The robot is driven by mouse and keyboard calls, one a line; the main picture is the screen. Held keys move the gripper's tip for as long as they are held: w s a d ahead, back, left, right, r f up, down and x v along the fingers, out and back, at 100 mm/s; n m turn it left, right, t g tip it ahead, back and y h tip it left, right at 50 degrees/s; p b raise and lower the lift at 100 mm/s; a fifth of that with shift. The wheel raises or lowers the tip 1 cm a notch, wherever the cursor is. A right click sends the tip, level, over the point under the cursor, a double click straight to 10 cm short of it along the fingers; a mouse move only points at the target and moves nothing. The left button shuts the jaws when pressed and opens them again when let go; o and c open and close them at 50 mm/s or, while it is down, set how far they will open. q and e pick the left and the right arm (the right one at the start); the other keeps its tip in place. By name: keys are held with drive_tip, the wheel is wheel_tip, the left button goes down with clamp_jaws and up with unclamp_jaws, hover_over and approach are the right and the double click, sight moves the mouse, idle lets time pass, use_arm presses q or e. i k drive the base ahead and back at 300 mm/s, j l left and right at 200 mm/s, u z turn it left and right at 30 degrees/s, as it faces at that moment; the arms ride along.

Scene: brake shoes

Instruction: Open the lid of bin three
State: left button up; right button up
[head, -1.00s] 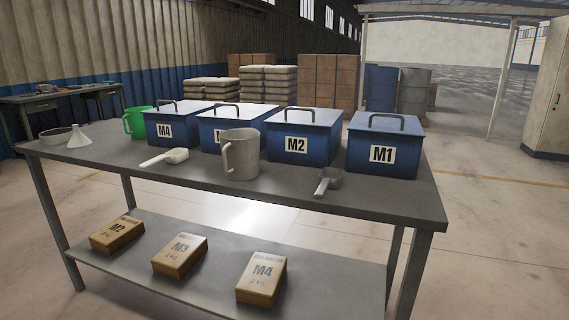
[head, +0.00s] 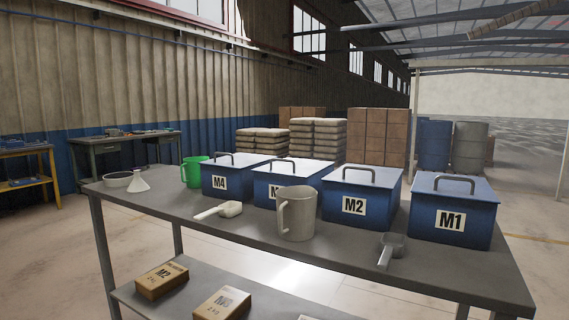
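Several blue bins with grey handled lids stand in a row on the table, all lids shut. Bin three (head: 265,192) is second from the left, between the bin marked M4 (head: 222,183) and the bin marked M2 (head: 354,205). Its label is mostly hidden behind a grey jug (head: 298,218) standing in front of it. Its lid (head: 292,170) carries a dark bar handle. The bin marked M1 (head: 450,221) is at the right end. Neither of my grippers is in view.
The table (head: 340,254) also holds a green jug (head: 191,172), a white funnel (head: 138,182), a bowl (head: 117,180), a white scoop (head: 220,210) and a grey scoop (head: 391,248). Boxes marked M2 (head: 162,280) and M3 (head: 222,304) lie on the lower shelf.

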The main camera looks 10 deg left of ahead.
sight(301, 168)
drive_tip(key=i+j+z, duration=0.15)
drive_tip(key=i+j, duration=0.25)
drive_tip(key=i+j+z, duration=0.15)
drive_tip(key=i+j, duration=0.2)
drive_tip(key=j, duration=0.2)
